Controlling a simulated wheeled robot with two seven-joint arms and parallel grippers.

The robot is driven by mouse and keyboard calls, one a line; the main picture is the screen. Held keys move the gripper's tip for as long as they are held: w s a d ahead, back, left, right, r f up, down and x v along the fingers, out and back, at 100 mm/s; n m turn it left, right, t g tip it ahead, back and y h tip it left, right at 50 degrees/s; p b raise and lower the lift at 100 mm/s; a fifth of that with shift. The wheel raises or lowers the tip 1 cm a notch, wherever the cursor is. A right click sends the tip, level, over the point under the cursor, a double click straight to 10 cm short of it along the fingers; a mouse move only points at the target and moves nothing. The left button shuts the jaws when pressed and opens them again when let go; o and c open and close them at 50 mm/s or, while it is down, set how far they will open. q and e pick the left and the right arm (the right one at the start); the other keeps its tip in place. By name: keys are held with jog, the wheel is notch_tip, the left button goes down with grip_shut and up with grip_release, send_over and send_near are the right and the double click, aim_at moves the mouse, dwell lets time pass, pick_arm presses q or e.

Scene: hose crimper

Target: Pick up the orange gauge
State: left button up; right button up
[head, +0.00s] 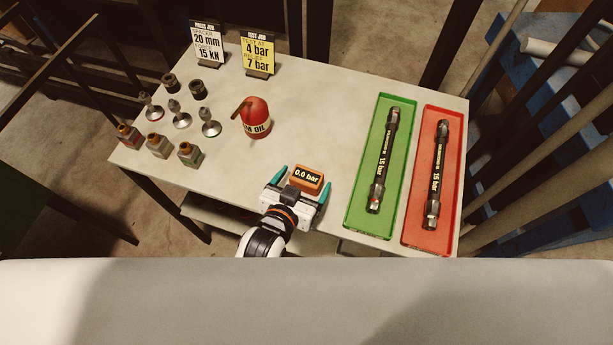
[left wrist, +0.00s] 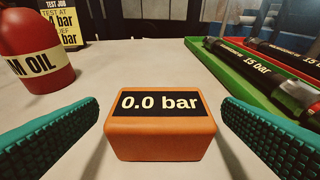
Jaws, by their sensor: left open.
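The orange gauge (head: 307,178) is a small block with a black display reading "0.0 bar". It sits on the pale table near its front edge. It also shows in the left wrist view (left wrist: 160,128), in the middle between the fingers. My left gripper (head: 301,182) is open, with a green finger on each side of the gauge. In the left wrist view gaps show between the gauge and both fingers (left wrist: 160,135), so neither appears to touch it. My right gripper is in neither view.
A red oil can (head: 256,122) stands left of the gauge. A green tray (head: 360,208) and a red tray (head: 412,232), each holding a black hose, lie to the right. Several fittings (head: 158,143) and two signs (head: 257,57) stand farther left and back. The table middle is clear.

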aim_at(305, 179)
pick_arm(q)
jog(key=x, duration=0.4)
jog(key=shift+w+r+p, duration=0.1)
jog(key=shift+p, duration=0.2)
jog(key=shift+c, duration=1.1)
jog(key=shift+r, duration=0.1)
jog(key=c, duration=1)
